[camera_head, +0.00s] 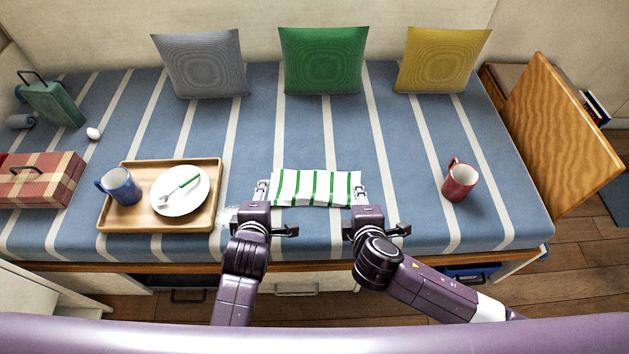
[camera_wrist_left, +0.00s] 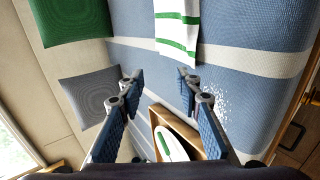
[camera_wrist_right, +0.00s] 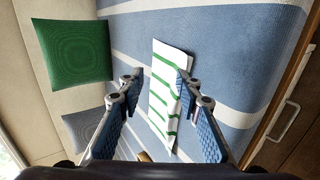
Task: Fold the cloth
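The cloth (camera_head: 315,187) is white with green stripes. It lies as a flat, wide strip on the blue-and-white striped bed cover, and also shows in the left wrist view (camera_wrist_left: 177,30) and right wrist view (camera_wrist_right: 165,95). My left gripper (camera_head: 262,187) is at the cloth's left end; its fingers are spread and empty in the left wrist view (camera_wrist_left: 160,80). My right gripper (camera_head: 361,192) is at the right end. Its fingers are spread in the right wrist view (camera_wrist_right: 160,82), with one fingertip overlapping the cloth's edge in the picture. I cannot tell whether either touches it.
A wooden tray (camera_head: 213,208) with a blue mug (camera_head: 121,186) and white plate (camera_head: 180,200) stands left of the cloth. Pale specks (camera_head: 226,214) lie between tray and left gripper. A red mug (camera_head: 459,181) stands right. Cushions (camera_head: 322,62) line the back. The cover behind the cloth is clear.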

